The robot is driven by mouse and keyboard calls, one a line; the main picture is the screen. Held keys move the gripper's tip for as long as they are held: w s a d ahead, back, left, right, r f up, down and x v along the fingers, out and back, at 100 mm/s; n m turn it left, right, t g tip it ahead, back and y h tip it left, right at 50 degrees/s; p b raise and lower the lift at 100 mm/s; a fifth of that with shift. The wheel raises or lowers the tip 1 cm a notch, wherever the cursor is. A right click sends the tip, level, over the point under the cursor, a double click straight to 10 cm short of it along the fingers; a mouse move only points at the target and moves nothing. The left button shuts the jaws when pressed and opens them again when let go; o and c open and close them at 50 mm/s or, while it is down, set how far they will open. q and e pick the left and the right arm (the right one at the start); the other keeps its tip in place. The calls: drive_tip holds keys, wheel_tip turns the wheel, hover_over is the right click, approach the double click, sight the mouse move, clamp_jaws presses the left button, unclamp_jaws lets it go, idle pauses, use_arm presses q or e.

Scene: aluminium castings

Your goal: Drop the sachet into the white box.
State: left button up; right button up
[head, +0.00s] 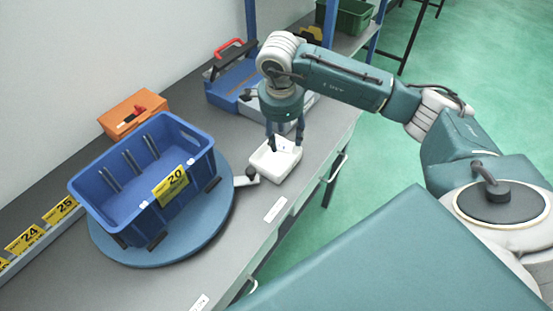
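The white box (272,172) is a small open tray near the front edge of the grey bench. My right gripper (286,143) points down over it from the back, its two dark fingers spread apart at about the rim. I cannot make out the sachet. A small dark patch shows inside the box between the fingers, but I cannot tell what it is. My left gripper is out of view.
A blue crate (125,203) labelled 20 stands on a round blue turntable (213,222) left of the box. Behind are an orange case (122,117) and a blue toolbox (226,88) with a red handle. The bench front is mostly clear.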

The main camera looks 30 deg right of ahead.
drive_tip(key=shift+o, duration=0.3)
wheel_tip(320, 180, up, 12)
drive_tip(key=s+a, duration=0.1)
drive_tip(key=shift+a, duration=0.3)
drive_tip(key=shift+s+f, duration=0.1)
drive_tip(key=shift+f, duration=0.05)
